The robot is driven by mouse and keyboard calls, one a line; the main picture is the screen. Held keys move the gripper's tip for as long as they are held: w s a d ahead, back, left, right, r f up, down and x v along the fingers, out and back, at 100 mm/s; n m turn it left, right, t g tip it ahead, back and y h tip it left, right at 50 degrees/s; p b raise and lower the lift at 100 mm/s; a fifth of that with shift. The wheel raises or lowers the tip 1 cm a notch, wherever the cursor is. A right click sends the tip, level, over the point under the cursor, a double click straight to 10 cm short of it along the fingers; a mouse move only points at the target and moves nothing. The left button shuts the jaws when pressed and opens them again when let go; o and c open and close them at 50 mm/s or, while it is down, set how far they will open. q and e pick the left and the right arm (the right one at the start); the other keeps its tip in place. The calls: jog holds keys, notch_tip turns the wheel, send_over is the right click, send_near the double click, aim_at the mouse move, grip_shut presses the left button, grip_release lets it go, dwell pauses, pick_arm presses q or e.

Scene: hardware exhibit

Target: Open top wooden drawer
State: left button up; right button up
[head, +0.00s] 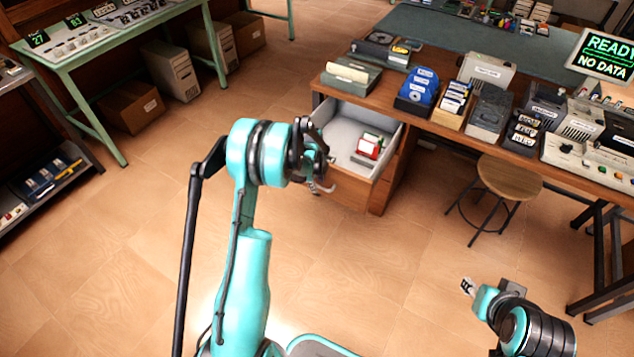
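The top wooden drawer (352,187) of the desk stands pulled out, and its pale grey inside shows. A small red and white box (369,146) and a green item lie in its right part. My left gripper (322,184) is at the left part of the drawer's front. My own wrist covers part of that front, and the handle is not clearly seen. I cannot tell whether the fingers are shut on it. My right gripper (467,287) is low at the right, over the floor and away from the drawer; its fingers are too small to judge.
The wooden desk (425,122) carries disc holders, card boxes and grey devices. A round stool (509,178) stands under it at the right. A green-legged table (103,43) and a low shelf (45,185) are at the left. The floor in front of the drawer is clear.

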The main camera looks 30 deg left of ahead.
pick_arm(q)
notch_tip(320, 180, up, 12)
jog(key=s, duration=0.2)
jog(key=shift+s, duration=0.1)
dwell(0.5)
jog(key=s+d+r+n+t, duration=0.2)
jog(key=s+d+r+n, duration=0.7)
jog(key=s+r, duration=0.4)
jog(key=s+d+n+t, duration=0.1)
jog(key=s+d+n, duration=0.2)
jog(key=s+n, duration=0.2)
jog(key=s+d+n+t, duration=0.2)
jog(key=s+n, duration=0.2)
jog(key=s, duration=0.4)
jog(key=shift+d+f+n, duration=0.25)
jog(key=shift+d+n, duration=0.15)
